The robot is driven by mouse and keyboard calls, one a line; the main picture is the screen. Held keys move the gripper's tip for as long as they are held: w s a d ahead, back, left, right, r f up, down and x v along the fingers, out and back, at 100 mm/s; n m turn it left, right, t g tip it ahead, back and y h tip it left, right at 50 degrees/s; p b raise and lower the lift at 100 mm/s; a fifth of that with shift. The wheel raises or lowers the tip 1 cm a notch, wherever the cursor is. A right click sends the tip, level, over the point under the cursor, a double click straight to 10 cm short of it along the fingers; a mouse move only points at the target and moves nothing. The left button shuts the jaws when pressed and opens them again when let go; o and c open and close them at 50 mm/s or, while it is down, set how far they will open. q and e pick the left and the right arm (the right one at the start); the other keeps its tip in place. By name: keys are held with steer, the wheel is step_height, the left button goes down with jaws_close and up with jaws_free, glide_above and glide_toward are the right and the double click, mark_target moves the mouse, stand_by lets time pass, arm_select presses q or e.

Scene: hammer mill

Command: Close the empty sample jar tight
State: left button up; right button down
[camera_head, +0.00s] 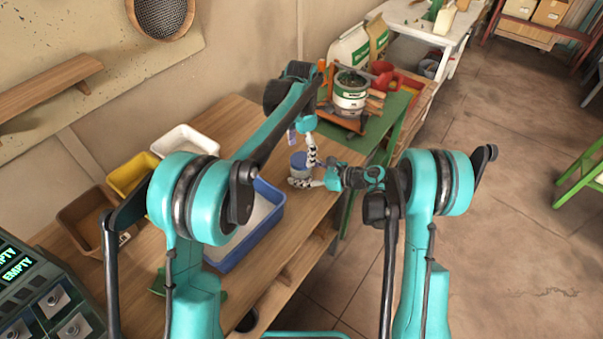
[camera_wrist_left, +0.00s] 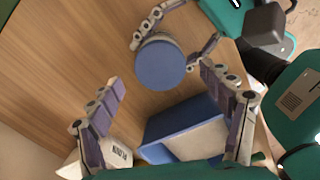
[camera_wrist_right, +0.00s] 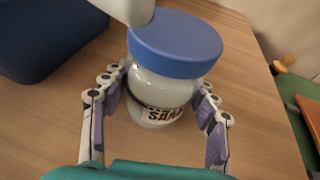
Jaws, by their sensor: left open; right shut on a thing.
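The sample jar is a clear, pale jar (camera_wrist_right: 160,95) with a partly visible label, and a blue lid (camera_wrist_right: 175,45) sits on its top. My right gripper (camera_wrist_right: 160,100) is shut on the jar's body, one finger on each side, and the jar stands upright on the wooden bench. The blue lid shows from above in the left wrist view (camera_wrist_left: 160,63), and in the head view (camera_head: 299,159). My left gripper (camera_wrist_left: 165,82) is open, its fingers spread wide and apart from the lid. Whether the lid is tight cannot be told.
A blue bin (camera_head: 281,195) stands on the bench near the jar. White (camera_head: 189,139), yellow (camera_head: 130,172) and brown (camera_head: 82,215) bins stand along the wall. A green table (camera_head: 392,125) holding a labelled bucket (camera_head: 349,94) is beyond. Bare wood surrounds the jar.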

mark_target(301, 171)
arm_select(q)
steer(key=shift+f, duration=1.3)
